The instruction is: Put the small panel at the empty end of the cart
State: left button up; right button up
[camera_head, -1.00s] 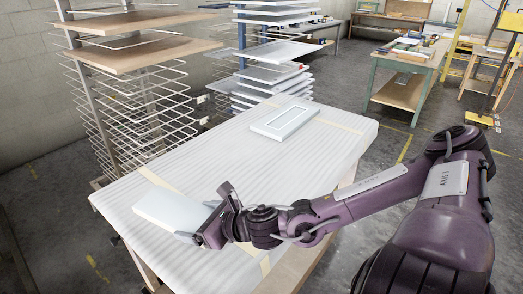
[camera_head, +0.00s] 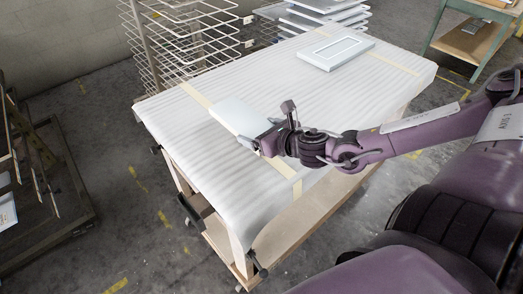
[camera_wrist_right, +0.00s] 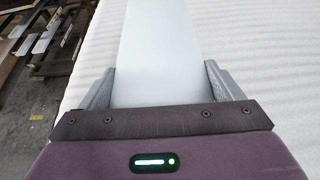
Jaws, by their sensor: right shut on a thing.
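The small panel (camera_head: 236,116) is a plain pale rectangle over the white padded cart (camera_head: 205,165), across the strip of tape on its near-left part. My right gripper (camera_head: 264,143) is shut on the panel's near edge. In the right wrist view, the panel (camera_wrist_right: 158,45) runs straight out between both fingers of the gripper (camera_wrist_right: 157,88). I cannot tell whether the panel rests on the padding or is slightly above it. The near-left end of the cart top is bare. My left gripper is not in view.
A pale framed panel (camera_head: 335,52) lies at the cart's far end. A wire rack (camera_head: 185,45) and a rack with stacked panels (camera_head: 318,14) stand behind the cart. A green-legged table (camera_head: 462,40) is at the back right. Dark racking (camera_head: 40,170) stands at the left.

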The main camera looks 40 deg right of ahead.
notch_tip(320, 180, down, 8)
jog(key=b, duration=0.4)
jog(key=shift+r, duration=0.2)
jog(key=o, duration=1)
jog(key=shift+a, duration=0.1)
